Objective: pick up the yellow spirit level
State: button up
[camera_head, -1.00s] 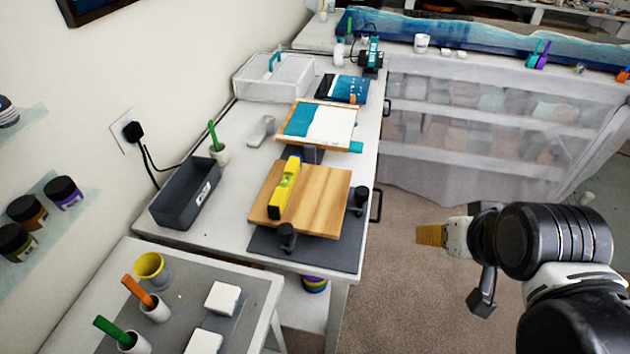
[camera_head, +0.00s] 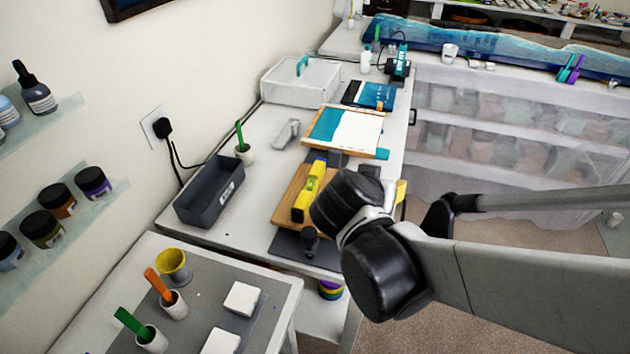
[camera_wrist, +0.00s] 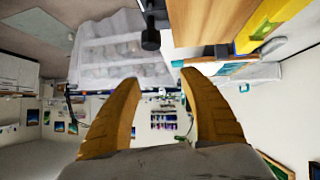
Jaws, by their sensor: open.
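The yellow spirit level (camera_head: 303,206) lies lengthwise on a wooden board (camera_head: 284,209) on the white bench in the head view. My arm hides the right part of the board. In the wrist view the spirit level (camera_wrist: 256,36) shows at the upper right, cut off by the frame edge, on the board (camera_wrist: 200,22). My gripper (camera_wrist: 160,76) is open and empty, its two yellow-orange fingers spread apart. It is apart from the level, off to its side. In the head view only a yellow bit of the gripper (camera_head: 401,191) shows behind my arm.
A dark clamp (camera_head: 311,240) stands at the board's front corner; another dark knob (camera_wrist: 150,38) shows in the wrist view. A dark grey bin (camera_head: 208,195) is left of the board. Open floor lies right of the bench.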

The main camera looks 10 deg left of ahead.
jog(key=a+f+t, duration=0.2)
jog(key=a, duration=0.9)
jog(key=t+y+b, duration=0.1)
send_near(310, 183)
jog(key=shift+d+r, duration=0.35)
jog(key=shift+d, duration=0.3)
jog(key=shift+a+f+y+b, duration=0.15)
jog(key=shift+f+y+b, duration=0.1)
jog(key=shift+y+b, duration=0.05)
jog(key=b+x, duration=0.1)
jog(key=x, duration=0.3)
jog(key=shift+w+a+f, duration=0.2)
jog(key=shift+f, duration=0.05)
jog(key=b+x, duration=0.3)
jog(key=x, duration=0.3)
jog(key=shift+a, duration=0.1)
jog(key=shift+s+r, duration=0.1)
grip_shut()
